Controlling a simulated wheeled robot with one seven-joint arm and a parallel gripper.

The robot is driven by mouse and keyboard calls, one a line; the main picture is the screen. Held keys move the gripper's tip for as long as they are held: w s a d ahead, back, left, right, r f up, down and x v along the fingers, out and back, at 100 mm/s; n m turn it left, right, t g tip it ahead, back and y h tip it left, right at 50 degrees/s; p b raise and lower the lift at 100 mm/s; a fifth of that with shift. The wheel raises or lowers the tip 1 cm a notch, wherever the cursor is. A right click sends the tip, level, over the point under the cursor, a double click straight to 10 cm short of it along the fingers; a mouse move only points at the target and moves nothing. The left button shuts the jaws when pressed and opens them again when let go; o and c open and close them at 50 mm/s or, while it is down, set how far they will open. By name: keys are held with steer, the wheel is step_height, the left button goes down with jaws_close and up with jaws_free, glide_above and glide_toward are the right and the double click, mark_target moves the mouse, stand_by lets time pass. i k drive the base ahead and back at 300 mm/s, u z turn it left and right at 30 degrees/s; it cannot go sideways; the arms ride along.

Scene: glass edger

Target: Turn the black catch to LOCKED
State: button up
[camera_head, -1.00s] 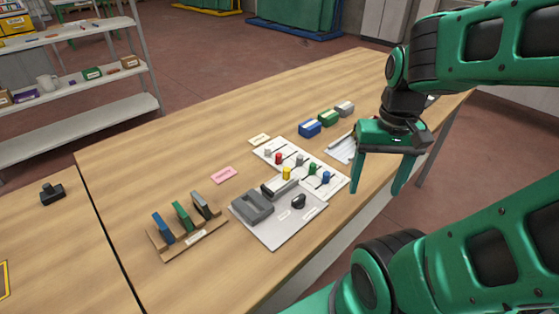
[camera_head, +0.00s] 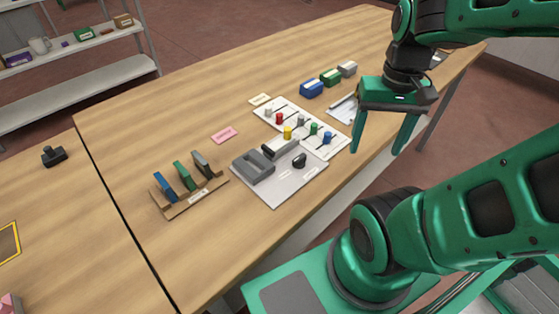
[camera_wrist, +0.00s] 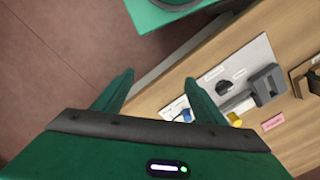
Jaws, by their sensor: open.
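The black catch (camera_head: 299,161) is a small dark knob on the grey-white plate (camera_head: 278,194), right of the grey block fixture (camera_head: 253,167). It also shows in the wrist view (camera_wrist: 223,87), on the same plate beside the fixture (camera_wrist: 266,84). The labels near it are too small to read, so I cannot tell which way it is set. My green gripper (camera_head: 375,152) is open and empty, fingers down, above the table's near edge, to the right of the catch and apart from it. Its fingertips (camera_wrist: 158,78) also show in the wrist view.
A white board (camera_head: 316,142) with coloured pegs lies behind the plate. A wooden rack (camera_head: 189,203) with blue, green and grey pieces stands left. Blue (camera_head: 311,88), green (camera_head: 330,78) and grey boxes sit farther back. A pink card (camera_head: 223,135) lies flat.

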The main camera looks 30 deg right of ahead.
mark_target(299, 162)
steer(key=u, duration=0.5)
steer(key=k, duration=0.4)
steer(key=u, duration=0.5)
